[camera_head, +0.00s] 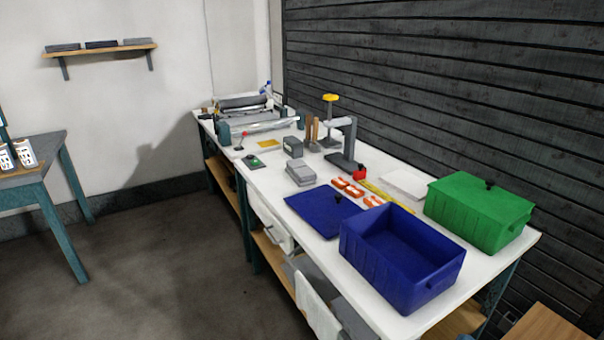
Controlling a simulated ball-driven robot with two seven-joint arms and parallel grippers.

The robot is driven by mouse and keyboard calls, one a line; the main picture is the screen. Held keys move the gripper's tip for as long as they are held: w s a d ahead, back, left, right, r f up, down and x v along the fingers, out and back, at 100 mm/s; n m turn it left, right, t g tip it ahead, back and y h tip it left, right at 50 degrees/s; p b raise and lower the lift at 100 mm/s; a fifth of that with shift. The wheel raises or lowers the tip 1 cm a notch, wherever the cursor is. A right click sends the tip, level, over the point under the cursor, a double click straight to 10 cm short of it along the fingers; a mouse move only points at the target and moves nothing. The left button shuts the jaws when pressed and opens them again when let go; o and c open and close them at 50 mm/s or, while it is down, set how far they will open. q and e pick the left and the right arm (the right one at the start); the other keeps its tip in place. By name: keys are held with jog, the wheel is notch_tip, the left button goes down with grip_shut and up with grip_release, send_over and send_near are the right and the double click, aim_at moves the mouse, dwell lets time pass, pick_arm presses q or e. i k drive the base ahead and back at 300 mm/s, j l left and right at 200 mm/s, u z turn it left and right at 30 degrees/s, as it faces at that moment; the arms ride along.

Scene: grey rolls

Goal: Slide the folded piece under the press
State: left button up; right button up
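A grey press-like stand with an upright post and an overhanging arm (349,132) stands on the white worktable (262,180), toward the back edge. I cannot tell for certain which of the two is the press. A small flat yellow piece (268,143) lies apart from both, to their left. A flat white piece (403,183) lies to the right. I cannot make out a fold on either piece. Neither of my grippers is in view.
An open blue bin (400,245), its blue lid (323,210) and a lidded green box (478,212) fill the near right end. Grey blocks (300,171), orange-and-white items (348,187) and a red item (360,174) crowd the middle. A roller machine (245,110) stands at the far end.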

aim_at(303, 175)
jog(key=j+z, duration=0.1)
jog(key=z, duration=0.6)
jog(key=i+j+z, duration=0.15)
jog(key=j+z, duration=0.15)
jog(key=i+j+z, duration=0.1)
jog(key=j+z, duration=0.25)
jog(key=j, duration=0.2)
jog(key=j+z, duration=0.3)
jog(key=j, duration=0.15)
jog(key=i, duration=0.05)
